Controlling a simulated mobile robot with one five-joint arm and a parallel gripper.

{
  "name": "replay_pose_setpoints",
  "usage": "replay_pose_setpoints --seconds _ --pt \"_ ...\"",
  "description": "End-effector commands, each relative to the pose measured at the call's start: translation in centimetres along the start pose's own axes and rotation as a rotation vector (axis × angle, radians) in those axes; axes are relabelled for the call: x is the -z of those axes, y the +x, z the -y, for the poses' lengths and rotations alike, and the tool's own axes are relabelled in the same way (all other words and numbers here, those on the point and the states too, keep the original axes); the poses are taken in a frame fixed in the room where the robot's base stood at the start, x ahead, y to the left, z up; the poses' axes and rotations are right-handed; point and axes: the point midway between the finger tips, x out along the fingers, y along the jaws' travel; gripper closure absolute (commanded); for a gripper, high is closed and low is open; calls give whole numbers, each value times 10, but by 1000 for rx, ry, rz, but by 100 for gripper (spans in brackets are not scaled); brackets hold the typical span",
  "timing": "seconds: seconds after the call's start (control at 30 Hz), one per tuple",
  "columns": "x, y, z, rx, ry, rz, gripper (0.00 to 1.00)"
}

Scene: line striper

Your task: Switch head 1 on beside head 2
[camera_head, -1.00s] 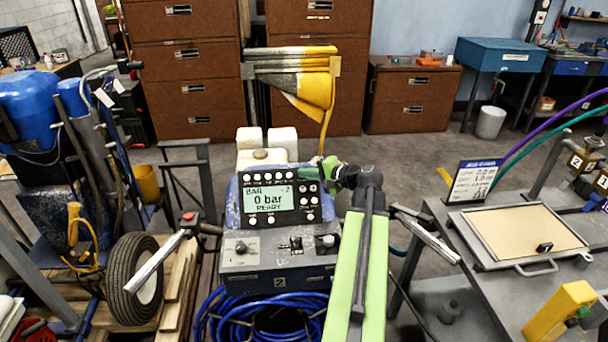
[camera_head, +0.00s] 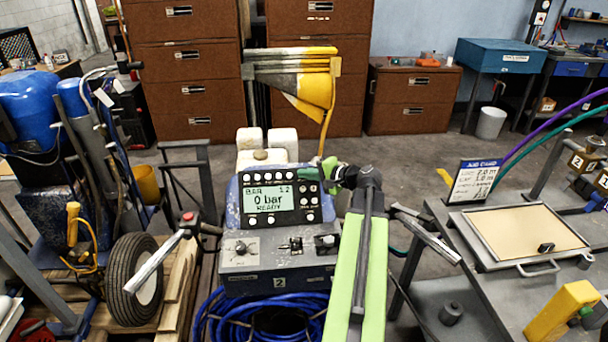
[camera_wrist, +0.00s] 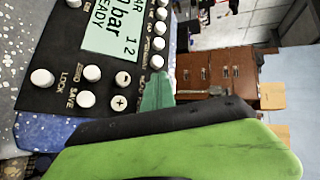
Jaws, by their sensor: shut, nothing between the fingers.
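The control panel (camera_head: 279,217) stands on the blue machine in the head view. Its lit display (camera_head: 268,200) reads BAR, 1 2, 0 bar, READY. The display also shows in the wrist view (camera_wrist: 113,35), turned on its side, with both 1 and 2 visible. A row of white round buttons (camera_head: 267,177) runs along the panel's top edge. My gripper (camera_head: 313,173) is shut and empty, with its green tip at the right end of that row. In the wrist view the tip (camera_wrist: 157,92) hides that end. I cannot tell whether it touches a button.
Below the panel is a grey box with knobs (camera_head: 277,262), above a coiled blue hose (camera_head: 262,318). A handlebar grip (camera_head: 160,263) sticks out on the left. A bench with a framed board (camera_head: 520,235) and a sign (camera_head: 474,184) stands on the right.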

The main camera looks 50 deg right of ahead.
Motion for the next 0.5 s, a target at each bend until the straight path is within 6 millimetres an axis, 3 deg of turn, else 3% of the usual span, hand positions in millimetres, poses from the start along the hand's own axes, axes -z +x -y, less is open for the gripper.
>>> replay_pose_setpoints --seconds 0.5 --pt "-8 -12 10 0 0 -1 100"
